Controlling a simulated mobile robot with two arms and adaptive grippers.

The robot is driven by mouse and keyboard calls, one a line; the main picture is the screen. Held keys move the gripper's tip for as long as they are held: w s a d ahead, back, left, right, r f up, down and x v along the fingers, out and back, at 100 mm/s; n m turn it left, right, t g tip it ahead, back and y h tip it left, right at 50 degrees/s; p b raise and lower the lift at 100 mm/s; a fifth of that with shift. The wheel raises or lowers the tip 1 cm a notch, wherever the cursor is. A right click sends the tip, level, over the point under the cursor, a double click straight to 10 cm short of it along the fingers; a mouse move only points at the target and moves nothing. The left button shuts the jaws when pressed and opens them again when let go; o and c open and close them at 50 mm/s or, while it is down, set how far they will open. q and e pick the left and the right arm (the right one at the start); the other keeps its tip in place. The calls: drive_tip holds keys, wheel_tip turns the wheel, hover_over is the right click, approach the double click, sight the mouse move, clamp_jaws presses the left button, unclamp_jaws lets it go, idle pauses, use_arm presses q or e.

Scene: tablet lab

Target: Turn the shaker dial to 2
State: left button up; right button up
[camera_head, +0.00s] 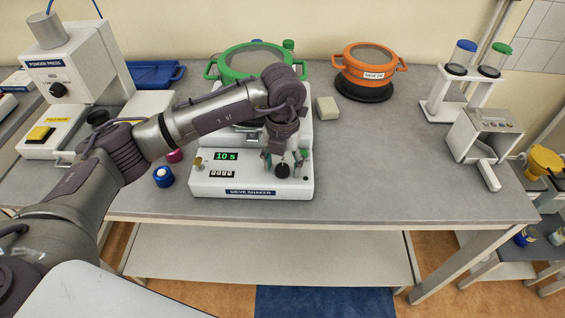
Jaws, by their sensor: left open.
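The white sieve shaker (225,182) stands on the grey table near its front edge, with a green "10 s" display (226,156) and a small counter below it on its front panel. Its black dial (282,171) is at the right of the panel. My left gripper (285,164) reaches down from above, its fingers spread on either side of the dial. I cannot tell whether they touch it. The dial's marks and pointer are too small and partly covered to read. My right gripper is not in view.
A green sieve pan (238,66) is behind my arm. An orange sieve (366,62) on a black base stands at the back. A powder press (75,70) is at left, and a small blue-capped jar (163,176) stands left of the shaker.

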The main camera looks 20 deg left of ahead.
sight(282, 167)
use_arm(q)
wheel_tip(282, 167, up, 12)
idle(0.5)
idle(0.3)
